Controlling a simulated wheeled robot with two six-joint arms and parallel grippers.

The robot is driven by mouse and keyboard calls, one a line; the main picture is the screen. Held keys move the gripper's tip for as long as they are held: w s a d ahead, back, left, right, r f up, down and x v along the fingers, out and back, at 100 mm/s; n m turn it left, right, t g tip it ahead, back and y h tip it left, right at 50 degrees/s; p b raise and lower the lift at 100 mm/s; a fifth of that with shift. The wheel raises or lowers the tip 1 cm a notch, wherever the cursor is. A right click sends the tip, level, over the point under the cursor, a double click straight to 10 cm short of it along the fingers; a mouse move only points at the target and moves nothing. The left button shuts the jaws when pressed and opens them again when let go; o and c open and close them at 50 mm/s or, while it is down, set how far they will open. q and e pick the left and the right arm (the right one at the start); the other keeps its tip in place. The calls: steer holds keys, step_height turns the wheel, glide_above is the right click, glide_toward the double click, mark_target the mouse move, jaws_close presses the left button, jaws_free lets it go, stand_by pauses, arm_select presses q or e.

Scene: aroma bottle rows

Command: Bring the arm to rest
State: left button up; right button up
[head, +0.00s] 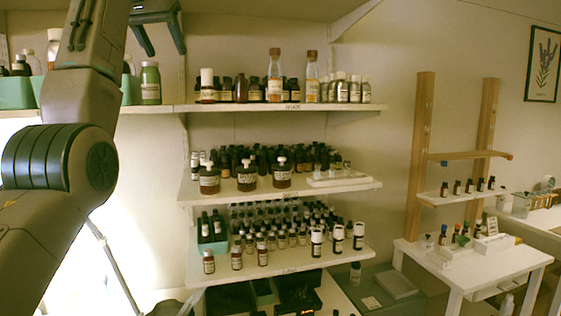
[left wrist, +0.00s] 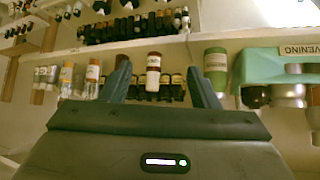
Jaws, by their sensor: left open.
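My left arm rises along the left side of the head view. Its gripper (head: 161,46) is at the top left, in front of the wall above the upper shelf (head: 285,107), with its fingers apart and pointing down. It appears above the green bottle (head: 150,84) in the picture; I cannot tell the depth gap. In the left wrist view the two fingers of the gripper (left wrist: 158,68) are spread, with nothing held between them. A white-capped brown bottle (left wrist: 153,72) shows in the gap, beyond the fingers. My right gripper is not in view.
A teal crate (left wrist: 262,68) with bottles is beside the green bottle (left wrist: 215,68). Brown bottles fill the middle shelf (head: 345,185) and lower shelf (head: 280,268). A wooden rack (head: 422,150) stands on a white table (head: 455,272) at right.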

arm_select(q)
steer(key=w+a+f, duration=0.1)
steer(key=w+f, duration=0.3)
steer(key=f, duration=0.7)
steer(key=w+f+g, duration=0.1)
steer(key=w+f, duration=0.2)
steer(key=f, duration=0.8)
steer(key=w+a+f, duration=0.1)
steer(key=w+f, duration=0.3)
steer(key=f, duration=0.7)
steer(key=s+a+f+n+g+y, duration=0.1)
steer(key=s+f, duration=0.2)
steer(key=f, duration=0.9)
steer(key=s+f, duration=0.4)
steer(key=f, duration=0.7)
steer(key=s+f+g, duration=0.2)
steer(key=s+f, duration=2)
steer(key=f, duration=0.1)
steer(key=s+f+g, duration=0.1)
steer(key=s+f, duration=0.2)
steer(key=s, duration=2.3)
step_height(320, 180, down, 30)
steer(key=a+r+g+y, duration=0.1)
steer(key=a, duration=0.2)
steer(key=s+a+f+g+b, duration=0.1)
steer(key=s+f, duration=1.7)
steer(key=f, duration=0.4)
steer(key=shift+g, duration=0.3)
